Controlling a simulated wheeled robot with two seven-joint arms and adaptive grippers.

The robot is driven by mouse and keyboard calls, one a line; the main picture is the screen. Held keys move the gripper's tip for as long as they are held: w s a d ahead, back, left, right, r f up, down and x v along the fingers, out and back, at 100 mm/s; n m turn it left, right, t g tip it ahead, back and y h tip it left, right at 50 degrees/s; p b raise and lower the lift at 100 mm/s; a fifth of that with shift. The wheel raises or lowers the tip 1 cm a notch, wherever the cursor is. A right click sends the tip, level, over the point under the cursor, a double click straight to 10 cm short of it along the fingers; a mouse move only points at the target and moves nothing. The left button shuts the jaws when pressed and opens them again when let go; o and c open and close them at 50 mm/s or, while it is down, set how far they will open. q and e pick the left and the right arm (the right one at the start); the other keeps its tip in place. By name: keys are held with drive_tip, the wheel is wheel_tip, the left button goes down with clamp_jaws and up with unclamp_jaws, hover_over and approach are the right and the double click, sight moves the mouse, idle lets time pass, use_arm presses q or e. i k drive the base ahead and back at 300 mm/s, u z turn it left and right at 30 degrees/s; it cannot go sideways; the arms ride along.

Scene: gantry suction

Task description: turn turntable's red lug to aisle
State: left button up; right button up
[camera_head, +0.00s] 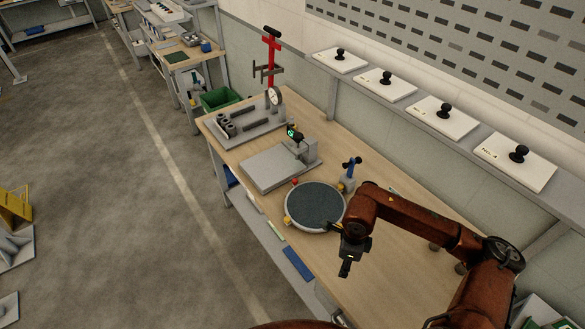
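The turntable (315,207) is a round dark-topped disc with a pale rim on the wooden workbench. Its red lug (294,182) sits at the rim's far left side, toward the dial gauge stand. Yellow lugs also show on the rim, one at the left (287,219) facing the aisle and one at the right (340,187). My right gripper (345,269) hangs just off the turntable's near side, pointing down, and appears apart from the lugs. Its fingers are dark and small, so their opening is unclear. My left gripper is out of view.
A grey plate fixture (276,169) stands beyond the turntable, and a blue-topped post (350,170) stands close behind it. A red stand (271,58) rises farther back. A shelf with knobbed white plates (441,117) runs along the wall. The aisle floor (120,190) at left is clear.

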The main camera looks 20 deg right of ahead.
sight(308, 204)
drive_tip(key=i, duration=1.5)
